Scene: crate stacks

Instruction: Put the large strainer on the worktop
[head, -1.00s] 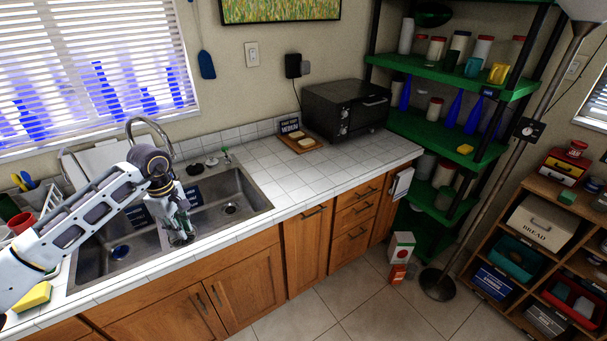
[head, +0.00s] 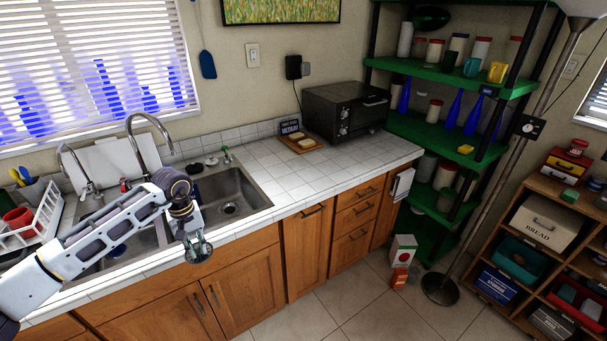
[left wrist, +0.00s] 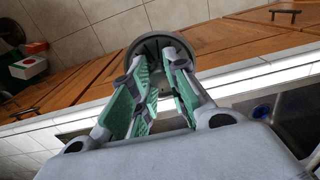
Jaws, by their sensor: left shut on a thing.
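My left gripper (head: 194,236) is shut on the large strainer (head: 200,254), a small-looking dark, round, grey-rimmed thing below its fingers. In the left wrist view the strainer's grey rim (left wrist: 142,43) shows beyond the green-padded fingers (left wrist: 158,72), which hide part of it. The gripper and strainer are in front of the counter's front edge, over the cabinet doors in the head view. The white tiled worktop (head: 290,175) lies to the right of the sink, largely bare. My right gripper is not in view.
The double sink (head: 245,190) with its tall faucet (head: 150,125) lies behind my left arm. A toaster oven (head: 345,110) and a board with pale pieces (head: 300,143) stand at the back of the worktop. A white dish rack (head: 45,215) is at the left.

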